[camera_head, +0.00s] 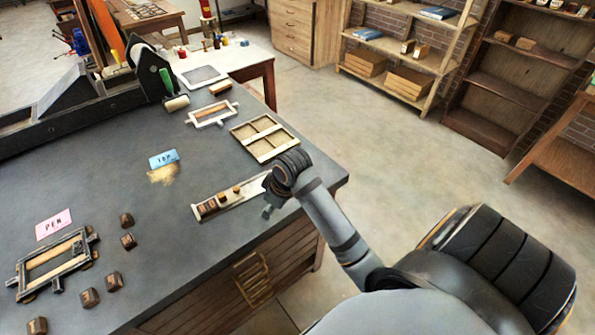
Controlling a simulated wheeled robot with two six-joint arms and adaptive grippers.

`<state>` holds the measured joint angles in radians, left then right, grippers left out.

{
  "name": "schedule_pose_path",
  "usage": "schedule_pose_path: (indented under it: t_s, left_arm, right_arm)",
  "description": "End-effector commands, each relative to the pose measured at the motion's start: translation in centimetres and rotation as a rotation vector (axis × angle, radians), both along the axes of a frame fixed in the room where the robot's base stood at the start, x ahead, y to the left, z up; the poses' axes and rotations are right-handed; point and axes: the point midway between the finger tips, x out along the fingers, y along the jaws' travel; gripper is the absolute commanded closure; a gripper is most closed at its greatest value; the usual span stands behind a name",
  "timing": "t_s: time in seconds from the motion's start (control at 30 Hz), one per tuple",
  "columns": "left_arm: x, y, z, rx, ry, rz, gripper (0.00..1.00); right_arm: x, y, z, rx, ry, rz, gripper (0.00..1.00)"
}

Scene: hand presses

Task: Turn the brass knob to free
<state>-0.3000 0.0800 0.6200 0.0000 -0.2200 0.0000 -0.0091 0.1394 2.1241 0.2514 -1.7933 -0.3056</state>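My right arm comes in from the lower right. Its gripper (268,211) hangs low at the right end of a pale narrow tray (215,206) near the table's front edge. The wrist hides that end of the tray, and the fingers are too small to tell open from shut. The tray holds several small brown blocks and a small brownish piece (237,189). I cannot make out a brass knob for certain. My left gripper is not in view.
The dark table (150,230) carries a pink PEN card (53,224), a blue card (164,158), a dark-cornered frame (52,265), loose brown blocks and a wooden divided tray (264,137). A press (150,70) stands at the back left. The table's middle is mostly clear.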

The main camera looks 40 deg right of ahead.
Motion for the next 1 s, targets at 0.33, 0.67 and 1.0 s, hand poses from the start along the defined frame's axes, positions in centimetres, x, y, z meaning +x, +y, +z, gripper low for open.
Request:
schedule_pose_path:
  t_s: [0.33,0.67,1.0]
  left_arm:
    - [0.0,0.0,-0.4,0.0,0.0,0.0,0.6]
    - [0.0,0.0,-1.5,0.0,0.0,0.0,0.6]
    - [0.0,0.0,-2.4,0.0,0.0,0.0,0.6]
  right_arm:
    - [-6.1,-1.4,-5.1,-0.036,0.016,-0.184,0.56]
    - [-5.4,-2.3,-12.8,-0.037,0.039,-0.236,0.56]
    - [-6.0,-3.2,-20.1,-0.043,0.062,-0.277,0.56]
